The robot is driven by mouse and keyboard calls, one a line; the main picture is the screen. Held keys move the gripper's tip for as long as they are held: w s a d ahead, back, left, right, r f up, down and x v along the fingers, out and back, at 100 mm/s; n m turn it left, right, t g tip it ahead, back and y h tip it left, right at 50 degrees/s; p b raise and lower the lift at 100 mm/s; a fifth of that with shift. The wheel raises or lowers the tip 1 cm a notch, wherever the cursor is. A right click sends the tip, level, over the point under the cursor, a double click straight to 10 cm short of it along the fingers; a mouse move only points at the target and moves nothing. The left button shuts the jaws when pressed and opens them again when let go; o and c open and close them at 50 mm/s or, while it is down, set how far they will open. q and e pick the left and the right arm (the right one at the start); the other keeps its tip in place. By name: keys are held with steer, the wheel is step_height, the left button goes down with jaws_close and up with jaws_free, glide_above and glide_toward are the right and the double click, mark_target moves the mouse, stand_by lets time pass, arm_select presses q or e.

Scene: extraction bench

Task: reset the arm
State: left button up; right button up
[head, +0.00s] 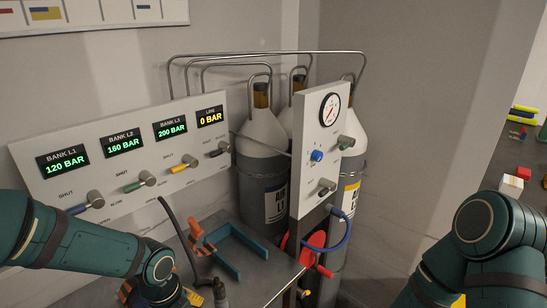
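My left arm (95,248) comes in from the left and bends down at its teal joint near the bottom edge, in front of the panel's lower edge and the bench. Its gripper's fingertips do not show. My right arm (485,235) is folded at the lower right and runs out of the bottom edge. Its gripper is out of the frame too. I cannot see either arm holding anything.
A grey bench (262,272) carries a blue bracket (238,250) and an orange item (199,238) close to my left arm. Behind are a gauge panel (315,185), gas cylinders (262,180) and a display panel (140,180) with levers.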

arm_select(q)
steer(key=s+d+f+n+t+h+b, duration=0.1)
steer(key=d+f+n+b, duration=0.1)
steer(key=d+f+n, duration=0.4)
steer(key=s+d+f+n+t+h+b, duration=0.1)
steer(key=d+f+n, duration=0.5)
steer(key=f+n, duration=1.1)
steer(key=shift+s+d+n+h+b, duration=0.15)
steer(key=shift+s+n+h+b, duration=0.5)
steer(key=shift+n, duration=0.65)
